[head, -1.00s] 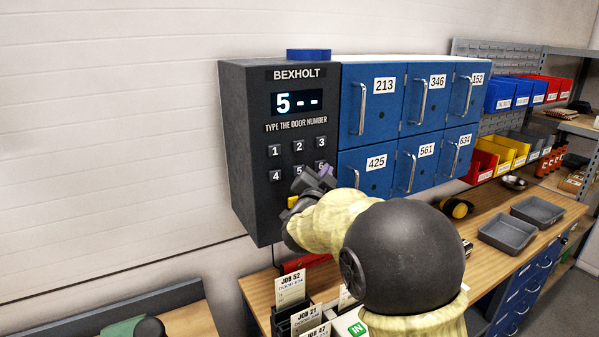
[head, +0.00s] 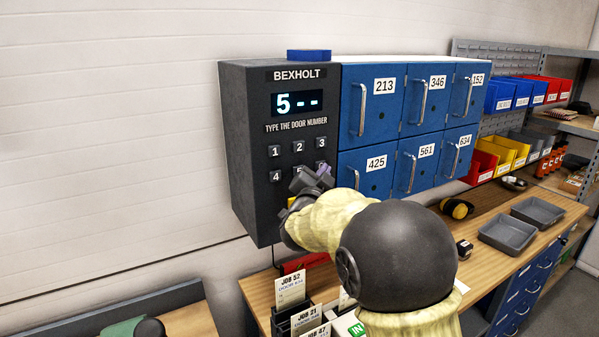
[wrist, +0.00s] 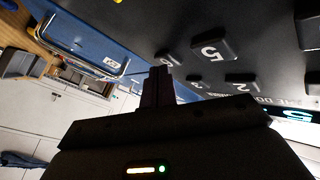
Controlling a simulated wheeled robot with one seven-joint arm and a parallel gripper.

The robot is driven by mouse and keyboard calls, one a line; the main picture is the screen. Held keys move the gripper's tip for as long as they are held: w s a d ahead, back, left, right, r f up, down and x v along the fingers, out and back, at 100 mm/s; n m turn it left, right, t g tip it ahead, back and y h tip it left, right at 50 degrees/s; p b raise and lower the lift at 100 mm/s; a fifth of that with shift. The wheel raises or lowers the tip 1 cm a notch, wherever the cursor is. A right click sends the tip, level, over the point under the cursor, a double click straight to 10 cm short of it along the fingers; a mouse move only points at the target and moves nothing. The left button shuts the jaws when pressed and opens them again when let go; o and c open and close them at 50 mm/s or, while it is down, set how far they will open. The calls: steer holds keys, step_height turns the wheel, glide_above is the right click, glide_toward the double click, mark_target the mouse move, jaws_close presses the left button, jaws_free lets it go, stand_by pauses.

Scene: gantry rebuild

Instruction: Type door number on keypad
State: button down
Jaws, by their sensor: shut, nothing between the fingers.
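The dark keypad panel (head: 245,150) marked BEXHOLT has a display (head: 298,103) reading "5--". Keys 1 (head: 275,152), 2 (head: 298,147), 3 (head: 320,142) and 4 (head: 276,177) are clear of my arm; the lower keys are mostly hidden behind it. My gripper (head: 322,172) is shut and empty, over the right side of the key block near 6. In the wrist view its fingertips (wrist: 160,75) are close to key 6 (wrist: 168,58), with key 5 (wrist: 210,48) beside it. I cannot tell whether they touch 6.
Blue lockers right of the keypad bear 213 (head: 384,86), 346, 152, 425 (head: 376,163), 561 and 634. Job cards (head: 290,290) stand in a holder on the bench below; their small door text is hard to read. Grey trays (head: 507,236) sit further right.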

mark_target(275, 151)
steer(key=shift+w+a, duration=0.1)
steer(key=shift+w, duration=0.05)
stand_by(0.6)
steer(key=shift+s+d+b, duration=0.5)
steer(key=shift+s+b, duration=0.15)
steer(key=shift+s, duration=0.05)
steer(key=shift+s+a+r+p, duration=0.75)
steer(key=shift+s+a+r, duration=0.2)
steer(key=shift+a, duration=0.5)
steer(key=shift+s+a+r+p, duration=0.8)
steer(key=shift+s+a, duration=0.2)
steer(key=shift+a, duration=0.5)
steer(key=shift+s+a+r+p, duration=0.7)
steer(key=shift+s+a+r, duration=0.25)
steer(key=shift+a, duration=0.5)
steer(key=shift+s+a+r+p, duration=0.35)
steer(key=shift+s+a, duration=0.2)
steer(key=shift+a, duration=0.25)
steer(key=shift+d, duration=0.1)
